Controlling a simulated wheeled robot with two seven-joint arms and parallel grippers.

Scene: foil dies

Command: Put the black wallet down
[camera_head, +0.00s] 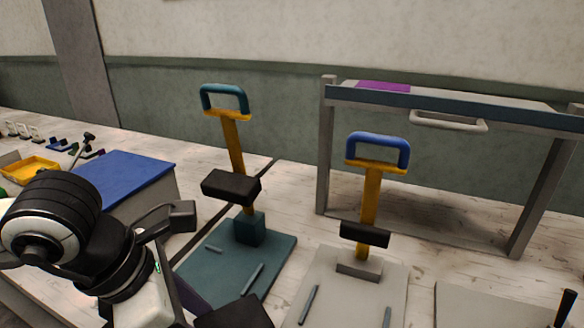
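My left gripper (207,264) reaches in from the lower left, over the front of the teal press base (268,268). Its two black fingers stand wide apart, and only the teal base and bench show between them. The lower finger is partly cut off by the bottom edge. I cannot make out anything that is clearly a black wallet. Black blocks sit on the yellow posts of the teal-handled press (234,142) and the blue-handled press (370,190). My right gripper is not in view.
A blue-topped box (125,177) and a yellow tray (30,169) stand at the left. A grey frame with a drawer-like handle (449,121) stands at the back right, a purple sheet (382,86) on top. A pale plate (485,305) lies at the lower right.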

